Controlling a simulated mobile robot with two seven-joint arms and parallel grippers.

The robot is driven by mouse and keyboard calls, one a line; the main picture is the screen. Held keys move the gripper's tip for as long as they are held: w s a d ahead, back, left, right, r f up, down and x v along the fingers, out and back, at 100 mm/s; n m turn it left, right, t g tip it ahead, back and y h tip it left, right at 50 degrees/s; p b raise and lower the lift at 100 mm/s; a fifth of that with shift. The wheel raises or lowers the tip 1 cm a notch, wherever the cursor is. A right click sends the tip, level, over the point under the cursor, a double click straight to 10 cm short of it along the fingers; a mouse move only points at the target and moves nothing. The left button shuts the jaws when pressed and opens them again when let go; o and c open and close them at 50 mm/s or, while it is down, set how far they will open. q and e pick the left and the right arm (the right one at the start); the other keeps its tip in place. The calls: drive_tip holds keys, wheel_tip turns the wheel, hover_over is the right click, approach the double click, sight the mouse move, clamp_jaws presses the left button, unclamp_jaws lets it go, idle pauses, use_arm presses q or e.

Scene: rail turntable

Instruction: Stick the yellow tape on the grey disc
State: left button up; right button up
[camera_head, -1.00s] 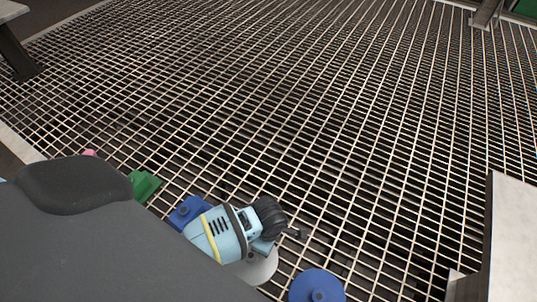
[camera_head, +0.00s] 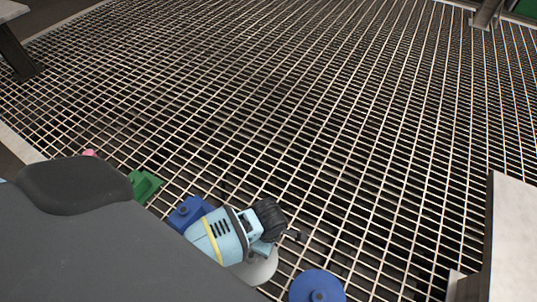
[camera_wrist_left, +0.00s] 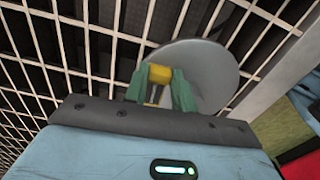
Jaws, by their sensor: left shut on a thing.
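The yellow tape (camera_wrist_left: 158,77) is a small yellow piece between the green fingers of my left gripper (camera_wrist_left: 159,72) in the left wrist view. The gripper is shut on it. The grey disc (camera_wrist_left: 212,72) lies just beyond the fingertips and a little to their right in that view. I cannot tell whether the tape touches it. In the head view the grey disc (camera_head: 262,267) is partly hidden under my light-blue left wrist, and the fingers and tape are hidden. My right gripper is in neither view.
A round blue object (camera_head: 318,287) is right of the grey disc. Another blue object (camera_head: 187,212), a green object (camera_head: 143,185) and a small pink one (camera_head: 89,153) are to the left. A metal grating (camera_head: 300,100) fills the background. A pale block (camera_head: 513,240) is at right.

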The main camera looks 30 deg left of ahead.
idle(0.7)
use_arm(q)
drive_tip(key=shift+s+f+p, duration=0.1)
drive_tip(key=shift+p, duration=0.3)
idle(0.7)
drive_tip(key=o, duration=1)
